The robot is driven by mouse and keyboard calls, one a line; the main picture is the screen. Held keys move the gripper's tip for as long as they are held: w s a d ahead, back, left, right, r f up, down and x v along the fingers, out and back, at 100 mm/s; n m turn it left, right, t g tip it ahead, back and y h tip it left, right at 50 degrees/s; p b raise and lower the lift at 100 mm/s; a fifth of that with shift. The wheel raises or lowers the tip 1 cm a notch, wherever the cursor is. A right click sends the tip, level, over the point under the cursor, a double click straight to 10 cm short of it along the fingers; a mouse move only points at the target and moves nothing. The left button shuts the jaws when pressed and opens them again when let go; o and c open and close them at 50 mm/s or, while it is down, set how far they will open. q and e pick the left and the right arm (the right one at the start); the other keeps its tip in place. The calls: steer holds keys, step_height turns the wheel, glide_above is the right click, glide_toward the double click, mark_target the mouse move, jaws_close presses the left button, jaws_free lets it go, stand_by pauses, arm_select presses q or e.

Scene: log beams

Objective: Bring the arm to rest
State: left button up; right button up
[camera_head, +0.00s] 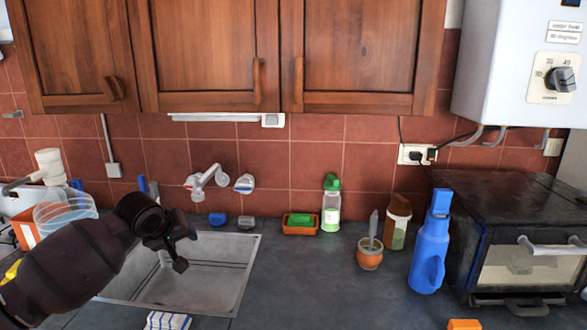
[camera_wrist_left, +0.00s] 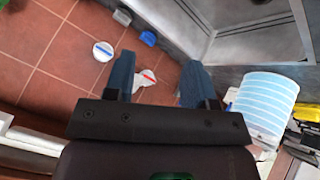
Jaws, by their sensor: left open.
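My left arm comes in from the lower left in the head view, and its gripper (camera_head: 178,248) hangs over the left part of the sink (camera_head: 228,275). In the left wrist view the two fingers of the left gripper (camera_wrist_left: 158,84) stand apart with nothing between them. Behind them show the tiled wall and the white faucet (camera_wrist_left: 146,79), which also shows in the head view (camera_head: 207,183). The gripper touches nothing that I can see. My right gripper is in neither view.
Wooden cabinets (camera_head: 210,55) hang above the counter (camera_head: 310,275). A striped round container (camera_head: 66,212) stands left of the sink. A green-capped bottle (camera_head: 331,205), a mate cup (camera_head: 370,255), a blue bottle (camera_head: 430,250) and a toaster oven (camera_head: 525,265) stand to the right. Mid-counter is mostly clear.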

arm_select(q)
steer(key=s+d+f+m+t+h, duration=0.3)
steer(key=s+d+f+m+t, duration=0.2)
steer(key=s+f+m+t, duration=0.35)
steer(key=s+a+f+n+g+y, duration=0.1)
steer(key=s+a+f, duration=0.1)
steer(key=s+f, duration=0.4)
steer(key=s+a+f+g+y, duration=0.1)
steer(key=s+f+g+y, duration=0.1)
steer(key=s+f, duration=0.5)
steer(key=s+a+f+n+g+y, duration=0.1)
steer(key=s+f, duration=0.5)
steer(key=s, duration=0.9)
steer(key=shift+s+a+f+n+y, duration=0.3)
steer(key=shift+a+f+n+y, duration=0.1)
steer(key=shift+a, duration=0.4)
steer(key=shift+g, duration=0.25)
